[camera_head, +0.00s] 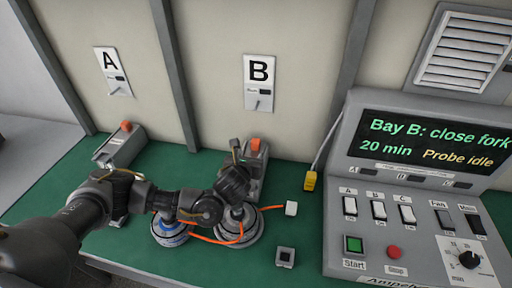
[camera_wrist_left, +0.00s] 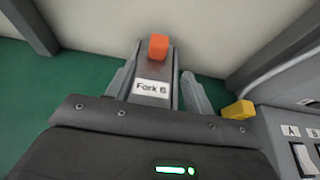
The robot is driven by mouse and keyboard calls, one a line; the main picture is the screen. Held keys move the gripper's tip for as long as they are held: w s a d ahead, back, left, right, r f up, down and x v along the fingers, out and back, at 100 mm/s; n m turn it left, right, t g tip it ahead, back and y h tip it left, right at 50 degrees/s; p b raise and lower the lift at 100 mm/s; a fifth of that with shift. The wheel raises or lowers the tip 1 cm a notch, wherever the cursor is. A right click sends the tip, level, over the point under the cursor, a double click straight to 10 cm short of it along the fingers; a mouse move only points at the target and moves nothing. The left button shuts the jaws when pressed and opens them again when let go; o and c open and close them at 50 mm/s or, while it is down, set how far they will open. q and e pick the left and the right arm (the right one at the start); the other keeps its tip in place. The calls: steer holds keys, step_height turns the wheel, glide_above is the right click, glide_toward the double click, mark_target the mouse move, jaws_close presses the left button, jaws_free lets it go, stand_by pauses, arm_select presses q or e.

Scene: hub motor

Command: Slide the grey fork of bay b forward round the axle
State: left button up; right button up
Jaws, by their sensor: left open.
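The grey fork of bay b, labelled "Fork B" (camera_wrist_left: 152,88), lies under the B plate (camera_head: 259,82) and carries an orange block (camera_head: 256,145) at its far end. In the left wrist view this orange block (camera_wrist_left: 158,46) stands above and between my fingers. My left gripper (camera_head: 240,158) is open, with one finger on each side of the fork; I cannot tell whether they touch it. A round hub motor (camera_head: 240,228) sits in front of the fork, partly under my arm. Its axle is hidden by my wrist. My right gripper is not in view.
Bay A's fork (camera_head: 121,146) stands at the left. A second round motor (camera_head: 170,236) is beside the first. An orange cable (camera_head: 270,208) leads to a white connector (camera_head: 291,208). A yellow probe (camera_head: 310,181) and the console (camera_head: 345,225) with switches are at the right.

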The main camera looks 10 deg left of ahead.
mark_target(255, 145)
arm_select(q)
steer(key=shift+a, duration=0.1)
steer(key=shift+w+r, duration=0.1)
steer(key=p+x, duration=0.1)
steer(key=x, duration=0.7)
steer(key=shift+w+p, duration=0.35)
steer(key=shift+w+a+f, duration=0.1)
steer(key=shift+w+f, duration=0.45)
steer(key=shift+w, duration=0.15)
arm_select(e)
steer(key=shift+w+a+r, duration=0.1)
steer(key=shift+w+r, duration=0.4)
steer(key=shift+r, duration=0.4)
arm_select(q)
jaws_close()
